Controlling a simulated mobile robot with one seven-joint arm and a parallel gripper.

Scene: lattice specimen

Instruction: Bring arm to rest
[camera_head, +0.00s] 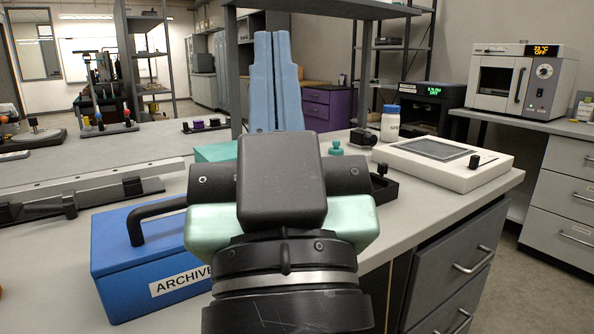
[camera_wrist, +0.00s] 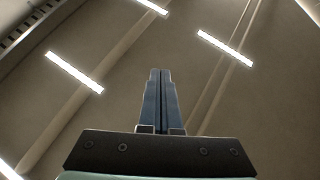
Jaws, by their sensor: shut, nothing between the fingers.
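My gripper (camera_head: 272,36) rises in the middle of the head view, its long blue fingers pointing up. The fingers lie side by side, shut with nothing held. In the wrist view my gripper (camera_wrist: 160,73) shows the same closed blue fingers against the ceiling and its strip lights (camera_wrist: 75,72). My arm's dark wrist stands in front of the bench (camera_head: 440,205) and hides part of it.
A blue box (camera_head: 130,275) labelled ARCHIVE with a black handle sits left of my arm. An oven (camera_head: 520,85) stands on the right-hand counter.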

